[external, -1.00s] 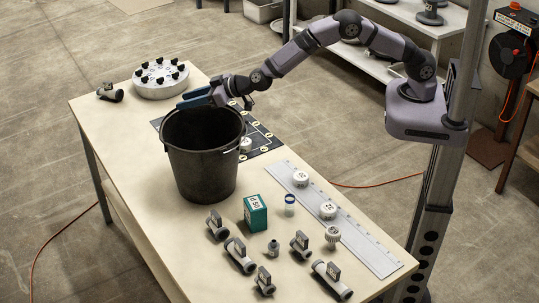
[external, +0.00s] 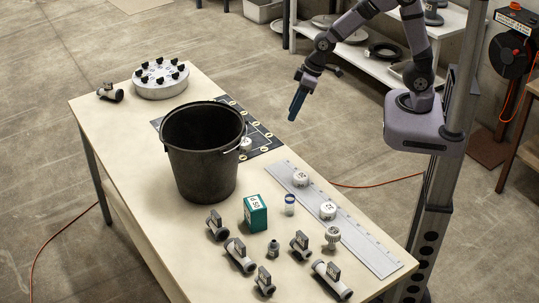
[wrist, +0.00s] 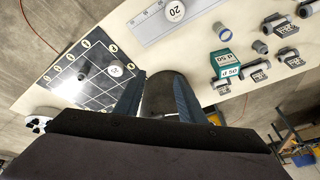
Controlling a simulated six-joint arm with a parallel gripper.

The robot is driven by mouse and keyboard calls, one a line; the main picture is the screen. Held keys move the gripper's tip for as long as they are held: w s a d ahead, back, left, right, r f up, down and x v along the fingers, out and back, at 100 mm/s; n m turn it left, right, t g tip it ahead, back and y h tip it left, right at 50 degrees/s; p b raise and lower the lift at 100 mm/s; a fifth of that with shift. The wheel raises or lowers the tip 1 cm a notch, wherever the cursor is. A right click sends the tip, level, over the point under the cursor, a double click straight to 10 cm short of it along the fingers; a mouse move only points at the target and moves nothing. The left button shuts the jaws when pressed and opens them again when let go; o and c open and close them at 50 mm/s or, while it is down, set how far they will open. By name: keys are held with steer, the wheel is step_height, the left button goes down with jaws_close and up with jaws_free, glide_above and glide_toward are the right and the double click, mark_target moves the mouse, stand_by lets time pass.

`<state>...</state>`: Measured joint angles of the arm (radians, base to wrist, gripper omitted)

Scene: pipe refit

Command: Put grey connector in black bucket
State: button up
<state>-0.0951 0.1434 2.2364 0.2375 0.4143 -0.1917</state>
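The black bucket (external: 203,150) stands upright on the table beside the dark gridded mat; its deep inside is dark, and I cannot make out what it holds. It also shows between my fingers in the wrist view (wrist: 165,97), partly hidden. A small grey connector-like fitting (external: 273,249) stands near the front of the table, among several grey valve fittings; it shows in the wrist view too (wrist: 260,46). I cannot tell whether it is the one named. My gripper (external: 296,106) is raised beyond the table's right edge, apart from the bucket. Its blue fingers are spread and appear empty (wrist: 157,98).
A teal box (external: 255,214) stands right of the bucket. A long grey ruler (external: 357,239) with white round caps runs along the right side. A round grey disc with black knobs (external: 161,80) and another valve fitting (external: 110,92) are at the far left.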

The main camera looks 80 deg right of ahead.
steer(key=s+d+f+g, duration=0.1)
steer(key=s+d+g, duration=0.1)
steer(key=s, duration=0.6)
steer(key=s+d+f+m+g+h+b, duration=0.1)
steer(key=s+d, duration=0.3)
steer(key=s, duration=0.5)
steer(key=shift+s+f+g+h, duration=0.3)
steer(key=shift+f+g, duration=0.2)
steer(key=shift+f, duration=0.1)
